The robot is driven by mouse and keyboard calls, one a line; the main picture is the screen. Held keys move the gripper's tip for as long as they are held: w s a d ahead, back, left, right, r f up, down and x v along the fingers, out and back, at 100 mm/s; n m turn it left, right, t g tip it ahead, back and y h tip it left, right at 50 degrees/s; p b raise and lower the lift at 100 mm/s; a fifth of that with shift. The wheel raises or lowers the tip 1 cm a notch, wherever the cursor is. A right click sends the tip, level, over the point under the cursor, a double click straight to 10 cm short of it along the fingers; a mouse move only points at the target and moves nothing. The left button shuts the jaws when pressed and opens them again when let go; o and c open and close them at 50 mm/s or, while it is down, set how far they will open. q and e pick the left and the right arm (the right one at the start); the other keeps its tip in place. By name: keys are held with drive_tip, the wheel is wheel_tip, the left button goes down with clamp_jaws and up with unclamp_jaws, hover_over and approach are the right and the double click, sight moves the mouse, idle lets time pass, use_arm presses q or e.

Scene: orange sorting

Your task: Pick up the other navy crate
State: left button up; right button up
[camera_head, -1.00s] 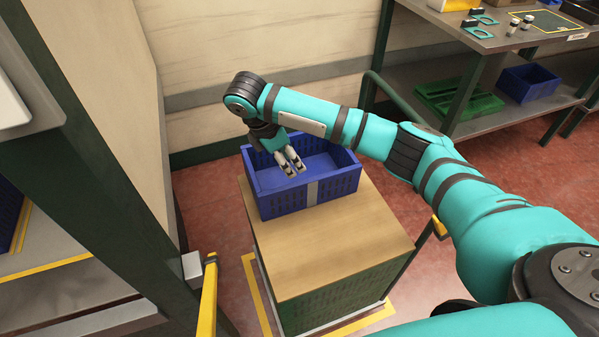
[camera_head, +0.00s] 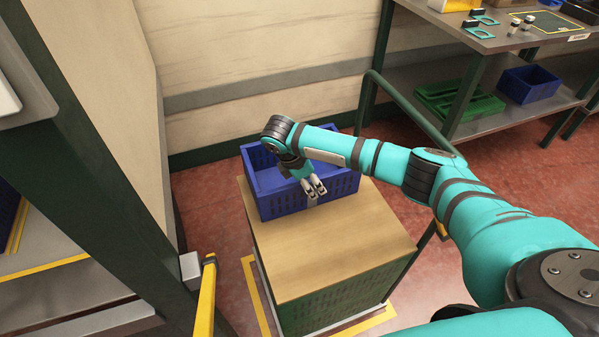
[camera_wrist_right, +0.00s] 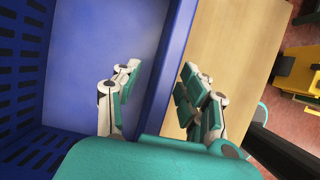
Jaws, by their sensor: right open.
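A navy crate (camera_head: 280,203) with slotted walls stands upright on a wood-topped stand (camera_head: 330,240). Its visible inside looks empty. My right gripper (camera_head: 314,190) is open at the crate's near wall, towards its right part. In the right wrist view, the open fingers (camera_wrist_right: 158,78) lie on either side of the crate's wall (camera_wrist_right: 165,65), one over the inside and one over the wooden top. I cannot tell whether they touch the wall. My right forearm hides part of the crate's right side. My left gripper is not in view.
Another blue crate (camera_head: 528,84) and green crates (camera_head: 458,103) sit on the lower shelf at the right. Part of a blue crate shows at the left edge (camera_head: 8,208). A green rail (camera_head: 395,95) stands right of the stand, and a wall stands behind.

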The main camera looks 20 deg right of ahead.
drive_tip(key=x, duration=0.3)
drive_tip(key=shift+d+f, duration=0.15)
drive_tip(key=shift+f, duration=0.1)
drive_tip(key=shift+s, duration=0.1)
clamp_jaws()
drive_tip(key=shift+r, duration=0.1)
